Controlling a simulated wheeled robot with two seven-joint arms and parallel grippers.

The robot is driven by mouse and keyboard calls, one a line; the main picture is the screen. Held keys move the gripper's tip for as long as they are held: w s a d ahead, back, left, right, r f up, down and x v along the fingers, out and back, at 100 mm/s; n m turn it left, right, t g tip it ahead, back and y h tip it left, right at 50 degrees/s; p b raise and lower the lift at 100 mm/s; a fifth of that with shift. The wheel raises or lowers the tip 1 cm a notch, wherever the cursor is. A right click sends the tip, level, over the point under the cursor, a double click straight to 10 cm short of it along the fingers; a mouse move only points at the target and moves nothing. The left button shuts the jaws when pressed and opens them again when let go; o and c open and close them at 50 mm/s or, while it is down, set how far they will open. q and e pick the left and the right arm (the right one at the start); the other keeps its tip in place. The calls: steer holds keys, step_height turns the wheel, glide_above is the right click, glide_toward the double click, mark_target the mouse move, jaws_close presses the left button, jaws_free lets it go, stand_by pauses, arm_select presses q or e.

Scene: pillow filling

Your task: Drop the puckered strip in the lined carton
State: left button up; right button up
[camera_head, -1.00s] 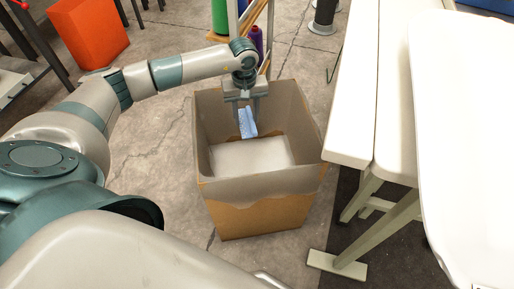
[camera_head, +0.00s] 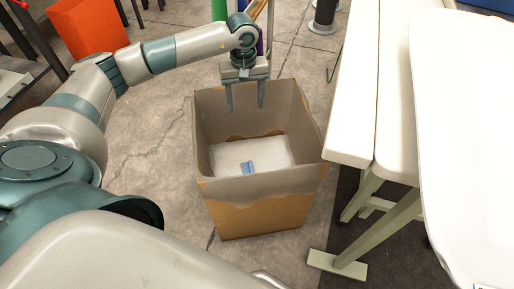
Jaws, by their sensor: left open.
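The lined carton (camera_head: 262,213) stands open on the floor, cardboard outside with a grey lining and a pale white layer at the bottom. The puckered strip (camera_head: 247,168), small and blue, lies inside the carton on that white layer. My left gripper (camera_head: 246,107) is open and empty above the carton's back part, its two fingers pointing down and apart from the strip. My right gripper is not in view.
White tables (camera_head: 353,90) stand close to the carton's right side, with a table foot (camera_head: 337,264) on the floor. An orange bin (camera_head: 88,27) stands at the back left. Cracked floor left of the carton is clear.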

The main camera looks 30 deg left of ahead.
arm_select(q)
step_height(320, 180, up, 11)
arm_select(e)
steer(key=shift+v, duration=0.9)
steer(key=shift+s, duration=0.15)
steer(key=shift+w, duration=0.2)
